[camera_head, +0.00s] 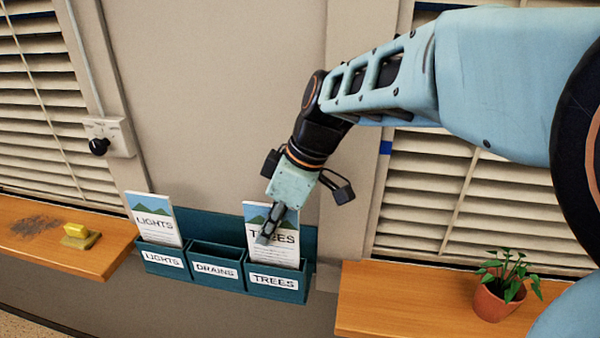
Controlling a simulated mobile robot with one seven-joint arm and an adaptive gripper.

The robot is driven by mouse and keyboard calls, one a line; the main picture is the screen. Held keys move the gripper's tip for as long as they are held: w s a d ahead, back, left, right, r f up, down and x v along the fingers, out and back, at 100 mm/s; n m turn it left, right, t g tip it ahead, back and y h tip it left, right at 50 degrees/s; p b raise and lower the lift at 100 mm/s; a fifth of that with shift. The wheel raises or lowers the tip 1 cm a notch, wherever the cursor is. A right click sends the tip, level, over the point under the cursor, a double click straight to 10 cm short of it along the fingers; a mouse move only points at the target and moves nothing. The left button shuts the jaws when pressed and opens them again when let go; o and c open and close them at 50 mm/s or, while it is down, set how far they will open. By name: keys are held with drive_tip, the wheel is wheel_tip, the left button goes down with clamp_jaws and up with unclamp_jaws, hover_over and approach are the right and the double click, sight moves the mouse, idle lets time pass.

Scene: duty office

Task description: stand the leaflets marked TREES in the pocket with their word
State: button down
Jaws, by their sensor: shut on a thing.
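The TREES leaflets (285,246) stand nearly upright at the TREES pocket (276,290), the right one of three in a teal wall rack (220,228). Their lower edge is hidden behind the pocket's front. My gripper (266,236) is in front of the leaflets and shut on them, covering part of their printed word. The LIGHTS leaflets (157,222) stand in the LIGHTS pocket (163,262) on the left. The DRAINS pocket (216,272) in the middle shows no leaflets.
A wooden shelf (60,250) at left carries a yellow block-like item (80,236) and a dark smudge (36,225). Another wooden shelf (400,305) at right carries a potted plant (497,300). Blinds (470,200) and a switch box (108,137) are on the wall.

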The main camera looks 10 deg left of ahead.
drive_tip(key=c, duration=2)
unclamp_jaws()
drive_tip(key=shift+c, duration=0.2)
drive_tip(key=shift+r, duration=0.1)
